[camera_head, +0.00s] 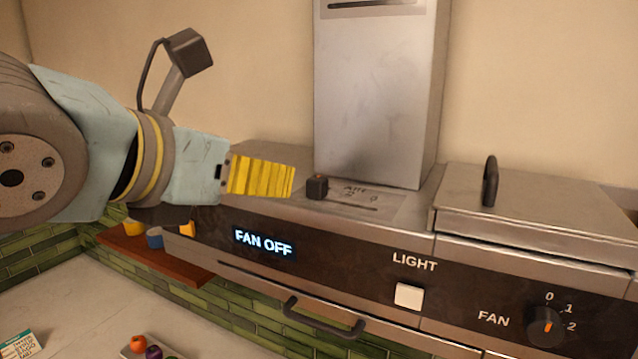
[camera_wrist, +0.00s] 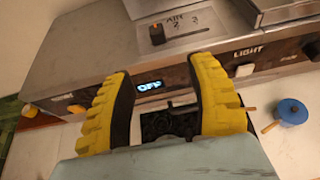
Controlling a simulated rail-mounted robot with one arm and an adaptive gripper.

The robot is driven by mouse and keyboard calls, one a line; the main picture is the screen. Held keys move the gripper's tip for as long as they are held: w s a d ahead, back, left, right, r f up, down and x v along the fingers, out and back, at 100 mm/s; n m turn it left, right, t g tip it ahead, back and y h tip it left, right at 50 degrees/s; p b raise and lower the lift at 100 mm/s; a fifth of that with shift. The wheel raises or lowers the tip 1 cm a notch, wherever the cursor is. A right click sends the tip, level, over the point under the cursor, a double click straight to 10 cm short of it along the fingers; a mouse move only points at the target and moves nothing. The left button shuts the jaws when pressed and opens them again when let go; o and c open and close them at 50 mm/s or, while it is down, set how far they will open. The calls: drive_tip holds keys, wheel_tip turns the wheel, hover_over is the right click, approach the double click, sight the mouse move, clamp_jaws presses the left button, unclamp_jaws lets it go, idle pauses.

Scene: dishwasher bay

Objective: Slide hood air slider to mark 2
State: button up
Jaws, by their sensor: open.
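The air slider (camera_head: 317,187) is a small dark block with an orange mark, on top of the hood at the left end of its slot. Its plate (camera_head: 385,205) carries "AIR" lettering and numbers too small to read surely. The slider (camera_wrist: 157,34) also shows in the wrist view, beyond my fingertips. My gripper (camera_head: 292,180) has yellow ribbed fingers and is left of the slider, apart from it in the head view. In the wrist view my gripper (camera_wrist: 160,68) is open, with nothing between its fingers.
The hood front has a "FAN OFF" display (camera_head: 263,242), a white light button (camera_head: 408,295), a fan knob (camera_head: 545,325) and a handle bar (camera_head: 322,318). A grey duct (camera_head: 370,100) rises behind the slider. A lid with a black handle (camera_head: 490,180) is at right. A blue pot (camera_wrist: 291,111) stands below.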

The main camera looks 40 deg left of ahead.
sight(313, 180)
drive_tip(key=x, duration=0.5)
drive_tip(key=p+x, duration=0.1)
drive_tip(key=x, duration=0.4)
drive_tip(key=p+x, duration=0.1)
drive_tip(key=x, duration=0.4)
drive_tip(key=shift+w+a+r, duration=0.2)
drive_tip(key=shift+w+a, duration=0.1)
drive_tip(key=shift+w, duration=0.15)
drive_tip(key=shift+w+a+f+p, duration=0.1)
drive_tip(key=shift+w+f+p, duration=0.3)
drive_tip(key=shift+w, duration=0.1)
clamp_jaws()
